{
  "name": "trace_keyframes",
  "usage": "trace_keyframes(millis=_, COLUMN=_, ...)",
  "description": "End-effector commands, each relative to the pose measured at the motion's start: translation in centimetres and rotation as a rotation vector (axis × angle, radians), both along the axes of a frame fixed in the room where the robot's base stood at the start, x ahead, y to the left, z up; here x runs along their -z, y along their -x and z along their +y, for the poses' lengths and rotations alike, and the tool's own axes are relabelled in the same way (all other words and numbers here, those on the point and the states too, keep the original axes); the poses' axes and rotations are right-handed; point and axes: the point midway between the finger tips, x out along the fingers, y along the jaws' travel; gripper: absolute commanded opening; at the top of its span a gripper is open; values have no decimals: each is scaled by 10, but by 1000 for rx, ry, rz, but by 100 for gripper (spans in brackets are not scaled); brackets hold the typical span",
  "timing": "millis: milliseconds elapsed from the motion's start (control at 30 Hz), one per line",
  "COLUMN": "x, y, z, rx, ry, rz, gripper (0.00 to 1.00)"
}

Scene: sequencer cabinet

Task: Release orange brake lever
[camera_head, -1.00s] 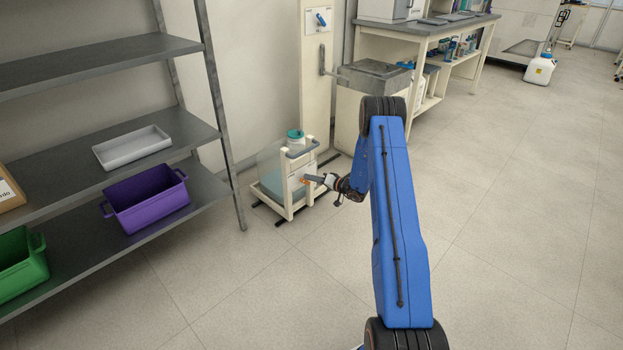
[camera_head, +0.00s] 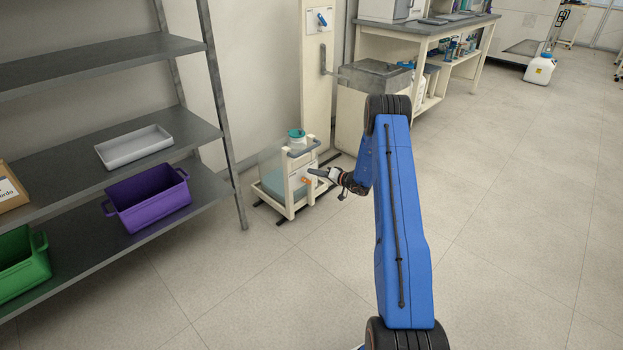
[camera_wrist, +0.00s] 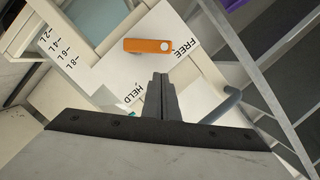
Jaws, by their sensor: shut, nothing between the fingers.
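The orange brake lever (camera_wrist: 145,45) lies on a white label plate (camera_wrist: 98,73) in the wrist view. Its end with a pale round spot is beside the word FREE; the word HELD is lower on the plate. The lever also shows small in the head view (camera_head: 305,180), on the front of a cream-framed cart (camera_head: 289,205). My gripper (camera_wrist: 161,77) is shut and empty. In the wrist view its fingertips appear just below the lever, with a visible gap in the picture. In the head view my gripper (camera_head: 312,172) is close to the cart's front.
The cart holds a clear container with a teal cap (camera_head: 297,134). A grey handle (camera_wrist: 232,102) is right of my fingers. A metal shelf with a purple bin (camera_head: 150,200) stands left. Open floor (camera_head: 500,230) lies right.

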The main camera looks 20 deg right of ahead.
Motion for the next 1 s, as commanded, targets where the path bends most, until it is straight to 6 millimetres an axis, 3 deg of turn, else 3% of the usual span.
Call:
trace_keyframes(millis=100, x=-11, y=-2, z=-15, rx=2, ry=0, rz=-1, gripper=0)
trace_keyframes(millis=600, x=-23, y=67, z=-53, rx=1, ry=0, rz=-1, gripper=0)
trace_keyframes(millis=1000, x=-26, y=81, z=-60, rx=-1, ry=0, rz=-1, gripper=0)
